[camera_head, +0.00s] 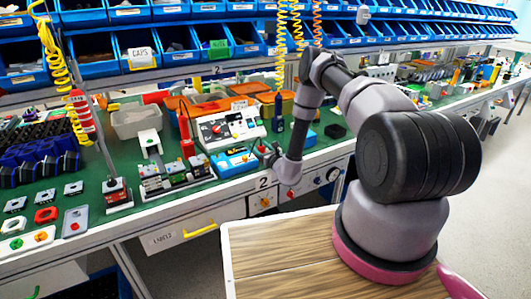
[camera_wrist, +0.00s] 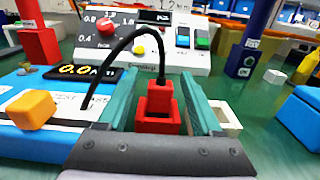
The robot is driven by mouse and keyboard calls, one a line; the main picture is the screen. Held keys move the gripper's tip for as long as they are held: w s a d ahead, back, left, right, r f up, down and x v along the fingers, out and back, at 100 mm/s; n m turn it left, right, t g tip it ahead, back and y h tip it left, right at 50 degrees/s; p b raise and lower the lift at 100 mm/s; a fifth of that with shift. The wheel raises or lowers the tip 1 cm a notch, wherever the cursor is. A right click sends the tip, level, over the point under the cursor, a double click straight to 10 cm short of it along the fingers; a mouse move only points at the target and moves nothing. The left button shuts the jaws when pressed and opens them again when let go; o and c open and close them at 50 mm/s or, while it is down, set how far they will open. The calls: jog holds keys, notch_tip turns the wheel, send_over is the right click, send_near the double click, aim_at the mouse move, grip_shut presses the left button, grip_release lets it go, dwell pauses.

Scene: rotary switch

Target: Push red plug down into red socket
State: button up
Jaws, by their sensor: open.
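The red plug (camera_wrist: 159,98) stands upright between my fingers in the wrist view, with a black cable arching from its top to the left. A wider red block, which looks like the red socket (camera_wrist: 160,126), shows just below it. I cannot tell how deep the plug sits in it. My gripper (camera_wrist: 158,82) is open, with one teal finger on each side of the plug and gaps visible between. In the head view my gripper (camera_head: 266,152) is low over the bench beside a blue device (camera_head: 234,163); the plug is too small to make out there.
A white control panel (camera_wrist: 140,40) stands behind. A dark blue post (camera_wrist: 245,45) and a blue box (camera_wrist: 300,115) are on the right. Green bench surface shows between them.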

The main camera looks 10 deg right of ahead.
jog(key=v, duration=0.8)
jog(key=shift+s+d, duration=0.1)
jog(key=shift+s, duration=0.25)
jog(key=shift+w+r, duration=0.1)
jog(key=shift+r, duration=0.05)
